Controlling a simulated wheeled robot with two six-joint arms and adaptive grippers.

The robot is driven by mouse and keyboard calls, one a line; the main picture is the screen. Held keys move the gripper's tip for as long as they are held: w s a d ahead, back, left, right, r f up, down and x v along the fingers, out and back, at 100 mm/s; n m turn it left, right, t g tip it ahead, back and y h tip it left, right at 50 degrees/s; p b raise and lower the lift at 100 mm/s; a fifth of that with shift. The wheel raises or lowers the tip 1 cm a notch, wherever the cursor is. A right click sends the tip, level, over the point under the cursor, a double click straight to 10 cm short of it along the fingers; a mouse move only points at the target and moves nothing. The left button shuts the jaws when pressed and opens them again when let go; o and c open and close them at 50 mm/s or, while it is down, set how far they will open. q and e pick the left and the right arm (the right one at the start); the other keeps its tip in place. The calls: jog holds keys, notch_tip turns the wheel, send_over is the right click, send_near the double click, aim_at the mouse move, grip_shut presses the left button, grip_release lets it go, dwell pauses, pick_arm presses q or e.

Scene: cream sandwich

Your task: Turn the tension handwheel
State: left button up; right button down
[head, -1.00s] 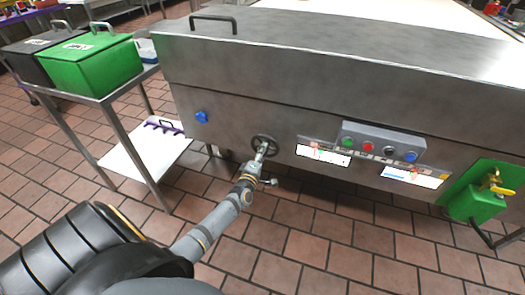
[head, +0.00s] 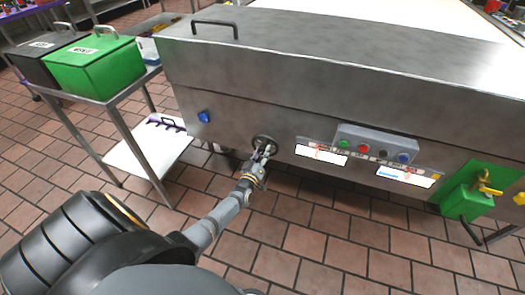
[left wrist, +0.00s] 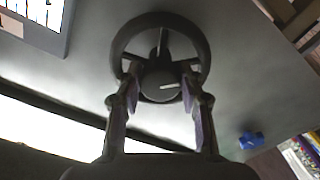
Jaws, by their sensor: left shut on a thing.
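The tension handwheel (head: 262,139) is a small dark wheel on the steel front panel of the machine. My left gripper (head: 265,151) is at the wheel, at the end of my arm. In the left wrist view the wheel (left wrist: 160,22) shows as a dark ring with spokes and a round hub bearing a white mark. The two fingers of my left gripper (left wrist: 160,88) reach over the lower rim, one on each side of the hub, and are shut on the wheel. The fingers hide parts of the lower rim. My right gripper is out of view.
A control box (head: 375,145) with coloured buttons sits right of the wheel, above white labels. A blue knob (head: 204,116) is to the left. A green box with a brass valve (head: 487,188) is at far right. A steel cart (head: 130,92) carries a green bin (head: 95,65).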

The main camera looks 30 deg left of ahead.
pick_arm(q)
jog(key=shift+w+r+m, duration=0.2)
jog(key=shift+r+m, duration=0.1)
jog(key=shift+r, duration=0.05)
jog(key=shift+m+p, duration=0.35)
jog(key=shift+m, duration=0.45)
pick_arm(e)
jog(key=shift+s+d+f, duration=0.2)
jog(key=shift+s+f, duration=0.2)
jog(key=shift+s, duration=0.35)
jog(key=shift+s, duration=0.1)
pick_arm(q)
jog(key=o, duration=1.2)
jog(key=shift+f, duration=0.15)
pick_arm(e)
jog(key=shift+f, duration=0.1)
pick_arm(q)
jog(key=shift+f, duration=0.1)
